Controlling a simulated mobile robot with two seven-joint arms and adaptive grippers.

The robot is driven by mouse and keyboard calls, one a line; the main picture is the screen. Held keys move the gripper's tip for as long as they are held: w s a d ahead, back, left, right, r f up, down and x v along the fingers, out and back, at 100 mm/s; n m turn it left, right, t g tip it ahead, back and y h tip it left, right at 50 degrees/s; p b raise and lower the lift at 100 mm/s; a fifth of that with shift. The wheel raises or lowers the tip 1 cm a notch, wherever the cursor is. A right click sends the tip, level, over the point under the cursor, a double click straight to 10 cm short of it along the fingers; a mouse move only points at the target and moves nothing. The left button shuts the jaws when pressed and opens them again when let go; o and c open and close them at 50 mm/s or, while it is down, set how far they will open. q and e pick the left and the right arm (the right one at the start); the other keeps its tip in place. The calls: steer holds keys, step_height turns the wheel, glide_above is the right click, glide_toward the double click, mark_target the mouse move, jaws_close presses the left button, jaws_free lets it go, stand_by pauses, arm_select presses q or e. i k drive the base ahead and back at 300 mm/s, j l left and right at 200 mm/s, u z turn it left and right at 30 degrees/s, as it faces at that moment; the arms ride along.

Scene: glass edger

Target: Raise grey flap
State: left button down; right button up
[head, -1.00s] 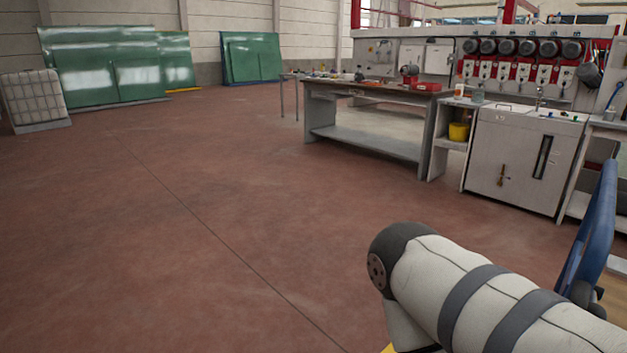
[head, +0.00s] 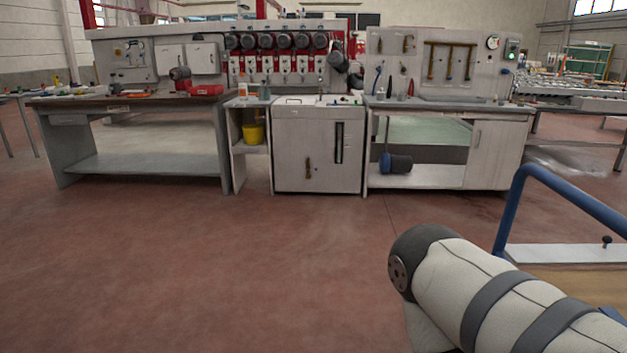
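I cannot make out for sure which part is the grey flap. A grey-white cabinet (head: 318,150) stands on the floor ahead, with a dark upright slot and a small brown handle on its front. Its flat light top (head: 300,101) carries a low bar-like shape near the left; whether this is a flap I cannot tell. One of my arms crosses the lower right of the head view, well short of the cabinet. Neither gripper is in view.
A workbench (head: 125,101) with tools stands left of the cabinet, and a counter (head: 440,104) stands right of it. A yellow bucket (head: 253,133) sits on a shelf between. A blue-railed cart (head: 575,200) is close at right. The red floor (head: 220,270) ahead is clear.

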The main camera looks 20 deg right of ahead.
mark_target(606, 253)
steer(key=i+z, duration=0.25)
steer(key=z, duration=0.15)
steer(key=i+z, duration=0.25)
steer(key=z, duration=0.2)
steer(key=i+j+z, duration=0.1)
steer(key=i+z, duration=0.15)
steer(key=z, duration=0.15)
steer(key=i+j+z, duration=0.15)
steer(key=z, duration=0.25)
steer(key=i+j+z, duration=0.25)
steer(key=z, duration=0.2)
steer(key=i+j+z, duration=0.25)
steer(key=z, duration=0.2)
steer(key=i+j+z, duration=0.15)
steer(key=j+z, duration=0.3)
steer(key=i+j+z, duration=0.1)
steer(key=j+z, duration=0.4)
steer(key=i+j+z, duration=0.25)
steer(key=z, duration=0.15)
steer(key=i+j+z, duration=0.25)
steer(key=j+z, duration=0.15)
steer(key=j, duration=0.1)
